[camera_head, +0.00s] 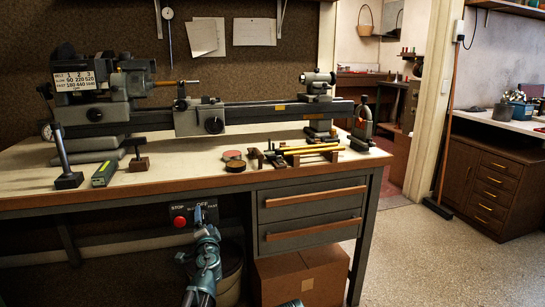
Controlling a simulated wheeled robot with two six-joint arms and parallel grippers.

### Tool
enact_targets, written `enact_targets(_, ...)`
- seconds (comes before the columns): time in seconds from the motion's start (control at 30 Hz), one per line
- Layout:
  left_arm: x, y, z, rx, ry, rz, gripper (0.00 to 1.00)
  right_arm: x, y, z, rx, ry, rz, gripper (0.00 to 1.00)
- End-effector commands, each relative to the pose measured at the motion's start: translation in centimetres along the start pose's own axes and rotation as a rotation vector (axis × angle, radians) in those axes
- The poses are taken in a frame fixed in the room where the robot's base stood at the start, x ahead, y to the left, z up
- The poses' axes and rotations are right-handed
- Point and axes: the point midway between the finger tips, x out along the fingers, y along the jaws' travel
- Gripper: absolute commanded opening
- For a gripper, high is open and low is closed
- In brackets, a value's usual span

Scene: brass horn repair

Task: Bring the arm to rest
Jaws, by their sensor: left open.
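My left arm (204,268) comes up from the bottom edge in front of the workbench. My left gripper (203,219) is open at its upper end, below the tabletop and close in front of the switch panel with the red stop button (180,221). I cannot tell whether it touches the panel. I see nothing held between its fingers.
The bench (150,182) carries a lathe (205,117), two round tins (235,166) and a rack of brass rods (305,153). Drawers (311,203) and a cardboard box (305,278) are right of my arm. Open floor (430,265) lies further right.

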Motion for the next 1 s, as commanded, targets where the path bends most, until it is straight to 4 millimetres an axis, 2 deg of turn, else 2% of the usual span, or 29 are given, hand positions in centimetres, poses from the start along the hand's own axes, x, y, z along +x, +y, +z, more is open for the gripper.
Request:
enact_targets(0.3,0.0,-0.1,0.1,-0.315,0.001,-0.001,0.91,0.0,0.0,0.0,0.0,0.0,0.0,1.0)
enact_targets(0.4,-1.7,-0.2,0.3,-0.307,0.001,-0.001,0.91,0.0,0.0,0.0,0.0,0.0,0.0,1.0)
enact_targets(0.6,-3.1,-0.2,0.4,-0.305,-0.001,-0.002,0.91,0.0,0.0,0.0,0.0,0.0,0.0,1.0)
enact_targets(1.0,-3.5,-0.2,0.4,-0.303,-0.002,-0.002,0.91,0.0,0.0,0.0,0.0,0.0,0.0,1.0)
